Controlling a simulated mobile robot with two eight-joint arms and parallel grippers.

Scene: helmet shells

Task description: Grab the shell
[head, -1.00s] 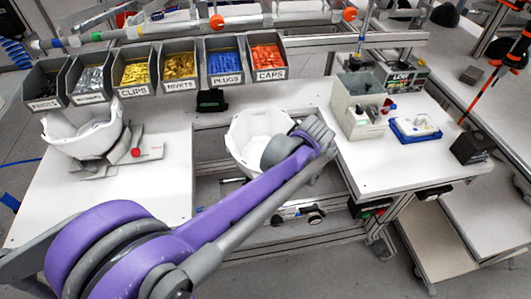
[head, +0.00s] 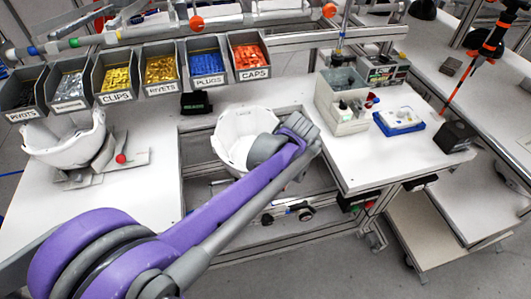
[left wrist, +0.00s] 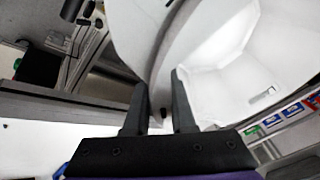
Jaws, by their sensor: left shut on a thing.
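A white helmet shell (head: 236,135) is at the end of my left arm in the head view, over the gap between the two tabletops. The arm hides its right side. In the left wrist view the shell (left wrist: 215,60) fills the upper middle and right. My left gripper (left wrist: 165,98) is shut on the shell's edge, with a finger on each side of its wall. In the head view the fingertips are hidden behind the wrist. A second white shell (head: 62,146) sits on a grey stand at the left of the table. My right gripper is not in view.
Labelled bins (head: 205,66) of small parts line the back. A beige box (head: 340,103) and a blue tray (head: 399,121) stand on the right table. The left tabletop (head: 125,210) is bare in front. A black block (head: 455,136) sits at the right edge.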

